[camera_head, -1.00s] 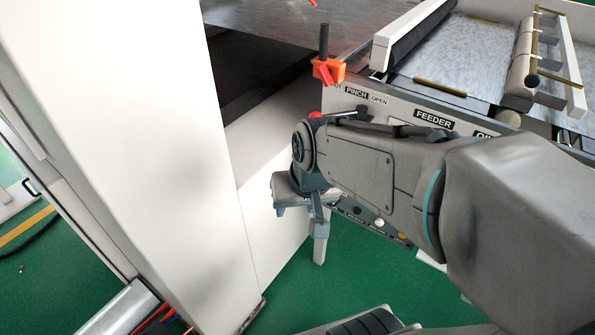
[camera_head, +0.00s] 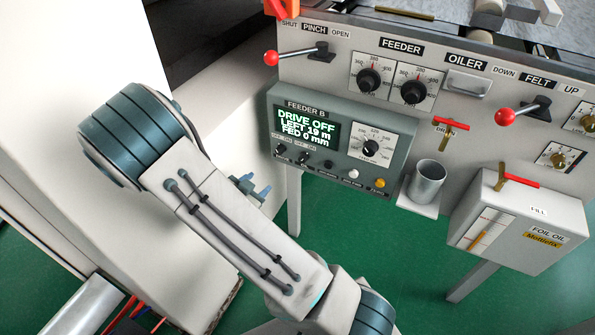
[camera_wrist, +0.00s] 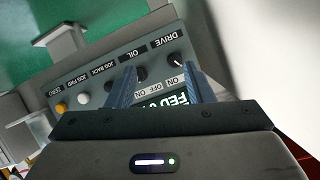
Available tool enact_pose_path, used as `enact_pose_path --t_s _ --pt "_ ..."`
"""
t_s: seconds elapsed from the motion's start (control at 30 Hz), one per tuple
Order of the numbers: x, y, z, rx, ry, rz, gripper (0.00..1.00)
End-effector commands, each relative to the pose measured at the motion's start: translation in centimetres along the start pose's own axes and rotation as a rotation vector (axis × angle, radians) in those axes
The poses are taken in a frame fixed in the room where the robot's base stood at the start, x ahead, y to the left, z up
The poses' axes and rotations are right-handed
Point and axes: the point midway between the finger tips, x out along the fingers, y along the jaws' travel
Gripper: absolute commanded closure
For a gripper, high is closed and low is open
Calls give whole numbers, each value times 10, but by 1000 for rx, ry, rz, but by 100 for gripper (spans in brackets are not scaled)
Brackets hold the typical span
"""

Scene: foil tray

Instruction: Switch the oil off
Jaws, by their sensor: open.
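The feeder B control box (camera_head: 390,182) has a lit screen (camera_head: 307,130) reading DRIVE OFF, LEFT 19 m, FED 0 mm. Two small black knobs sit below it: the drive knob (camera_head: 281,150) and the oil knob (camera_head: 303,157). The wrist view shows them upside down, the drive knob (camera_wrist: 175,60) at right and the oil knob (camera_wrist: 141,74) beside the left finger. I cannot tell where the oil knob points. My gripper (camera_wrist: 160,68) is open, its blue fingers facing the panel. In the head view my gripper (camera_head: 253,187) is left of the box, partly hidden by my arm.
A row of coloured buttons (camera_head: 354,174) is right of the knobs. A metal cup (camera_head: 427,180) stands under a red-handled tap (camera_head: 450,124). A foil oil box (camera_head: 525,225) is at right, and a red-ended lever (camera_head: 300,55) is above. A large white cabinet (camera_head: 80,60) stands at left.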

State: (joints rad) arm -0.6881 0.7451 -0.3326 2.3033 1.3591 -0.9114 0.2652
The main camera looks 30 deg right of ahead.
Motion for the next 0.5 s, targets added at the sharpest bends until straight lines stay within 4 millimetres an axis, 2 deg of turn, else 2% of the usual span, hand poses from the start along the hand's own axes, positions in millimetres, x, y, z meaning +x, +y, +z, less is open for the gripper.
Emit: enact_pose_path --t_s 0.03,0.2,0.37,0.5 --pt "6 12 9 -15 88 16 53" --pt "5 36 5 -33 328 45 53" --pt "1 44 0 -42 434 50 53" --pt "9 45 -6 -41 454 52 53"
